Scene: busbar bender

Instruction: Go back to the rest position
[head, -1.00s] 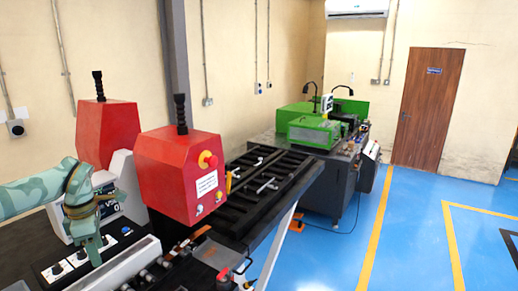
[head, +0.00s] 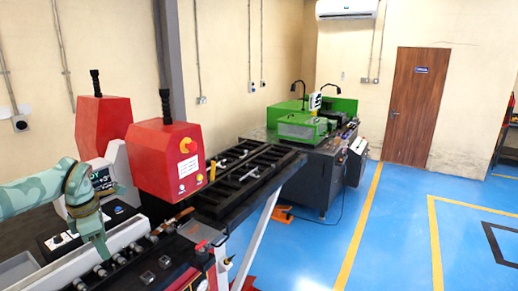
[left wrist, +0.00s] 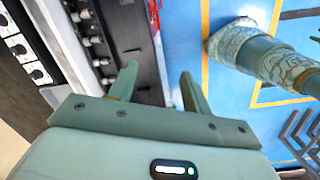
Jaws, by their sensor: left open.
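The busbar bender is a machine with two red housings, the nearer one (head: 165,160) and the farther one (head: 103,125), above a dark bed. My left gripper (head: 103,256) is at the lower left in the head view, pointing down near the bender's row of rollers (head: 118,262). In the left wrist view my left gripper (left wrist: 158,75) has its two fingers apart with nothing between them. A patterned arm link of mine crosses the upper right of that view. My right gripper is not seen.
A black slatted table (head: 243,178) extends from the bender. A green machine (head: 310,128) stands behind it. A button panel (head: 60,240) is beside my left gripper. Blue floor (head: 390,230) with yellow lines is clear on the right, towards a brown door (head: 410,105).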

